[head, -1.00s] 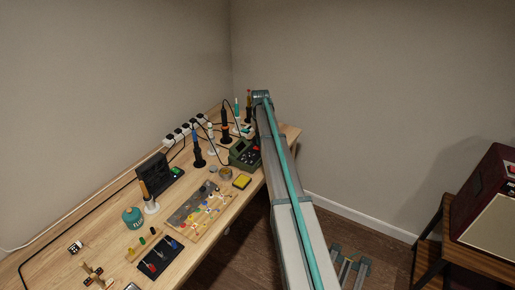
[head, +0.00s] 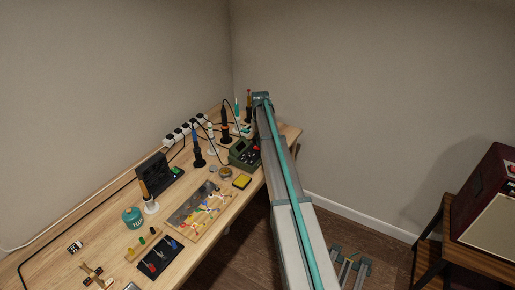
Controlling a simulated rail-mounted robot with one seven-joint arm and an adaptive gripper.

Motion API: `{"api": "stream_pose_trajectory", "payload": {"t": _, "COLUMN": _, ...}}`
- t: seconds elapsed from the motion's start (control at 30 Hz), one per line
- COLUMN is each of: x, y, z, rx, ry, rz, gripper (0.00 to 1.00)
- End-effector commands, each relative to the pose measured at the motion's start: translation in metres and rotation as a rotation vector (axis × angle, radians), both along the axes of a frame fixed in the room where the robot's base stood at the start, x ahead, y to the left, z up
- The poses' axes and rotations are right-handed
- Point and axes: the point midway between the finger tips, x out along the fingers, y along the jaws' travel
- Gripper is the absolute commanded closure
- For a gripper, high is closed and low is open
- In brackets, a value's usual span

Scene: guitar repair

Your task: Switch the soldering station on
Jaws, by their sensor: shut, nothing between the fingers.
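The soldering station (head: 243,153), a small dark green box with a dark display and a red part at its right end, stands near the table's right edge. Its right side lies close against the outline of my arm, which passes in front. Whether its switch is on or off is too small to tell. My arm runs from the bottom of the picture up past the table's right edge to a far joint behind the station. My gripper cannot be made out; it is hidden behind the arm.
Upright tools in stands, including a blue-handled one (head: 197,150), crowd the area left of the station. A yellow sponge tin (head: 242,181) and a parts board (head: 200,205) lie in front. A power strip (head: 185,131) runs along the back. A wooden side table (head: 478,258) stands right.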

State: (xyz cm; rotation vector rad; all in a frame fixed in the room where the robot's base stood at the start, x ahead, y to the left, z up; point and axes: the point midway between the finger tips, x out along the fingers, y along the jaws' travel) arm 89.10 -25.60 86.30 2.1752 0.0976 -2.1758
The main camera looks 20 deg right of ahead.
Motion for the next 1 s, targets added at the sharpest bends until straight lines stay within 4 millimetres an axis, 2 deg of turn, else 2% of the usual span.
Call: {"api": "stream_pose_trajectory", "payload": {"t": 1.0, "x": 0.000, "y": 0.000, "z": -0.014, "rx": 0.000, "ry": 0.000, "rz": 0.000, "gripper": 1.00}}
